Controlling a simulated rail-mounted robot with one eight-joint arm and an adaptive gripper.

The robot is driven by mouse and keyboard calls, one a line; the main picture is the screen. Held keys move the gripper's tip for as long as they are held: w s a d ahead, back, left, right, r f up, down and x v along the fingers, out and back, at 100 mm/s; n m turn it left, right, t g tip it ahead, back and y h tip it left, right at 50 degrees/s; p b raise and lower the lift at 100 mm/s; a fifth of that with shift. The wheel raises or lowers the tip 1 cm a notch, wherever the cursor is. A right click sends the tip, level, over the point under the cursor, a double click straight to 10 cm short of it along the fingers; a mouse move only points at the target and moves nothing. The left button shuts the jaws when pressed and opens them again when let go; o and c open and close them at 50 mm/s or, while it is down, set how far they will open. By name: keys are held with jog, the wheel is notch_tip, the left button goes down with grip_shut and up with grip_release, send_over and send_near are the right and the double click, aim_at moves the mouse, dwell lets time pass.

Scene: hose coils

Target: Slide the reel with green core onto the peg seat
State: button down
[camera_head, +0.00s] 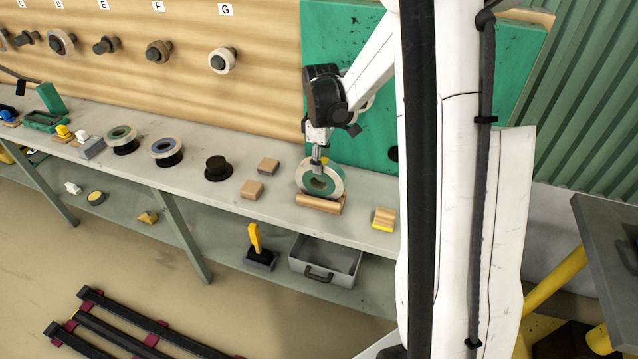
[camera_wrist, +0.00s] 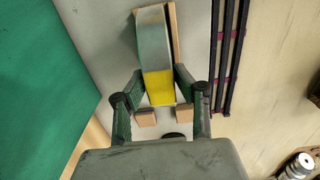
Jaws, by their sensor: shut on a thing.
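The reel with green core (camera_head: 335,184) stands on edge at a wooden cradle (camera_head: 318,204) on the bench. It has a pale outer band and a yellow patch on top. My gripper (camera_head: 319,163) reaches down from above and is shut on its upper rim. In the wrist view my gripper's fingers (camera_wrist: 158,85) lie on either side of the yellow part of the reel (camera_wrist: 158,88). Whether the reel's bottom touches the cradle cannot be told. An empty black peg seat (camera_head: 218,168) stands on the bench to the left; its dark edge shows in the wrist view (camera_wrist: 175,135).
Two wooden blocks (camera_head: 252,189) lie between reel and seat. Two other reels sit on black seats, one greenish (camera_head: 122,137), one blue-cored (camera_head: 166,150). A wood-and-yellow block (camera_head: 384,219) lies right. Labelled wall pegs (camera_head: 106,45) and a green panel (camera_head: 450,90) stand behind.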

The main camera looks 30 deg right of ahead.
jog(key=shift+r, duration=0.3)
jog(key=shift+r+p, duration=1.25)
jog(key=shift+r, duration=1)
jog(key=c, duration=1.8)
grip_release()
jog(key=shift+c, duration=0.2)
grip_shut()
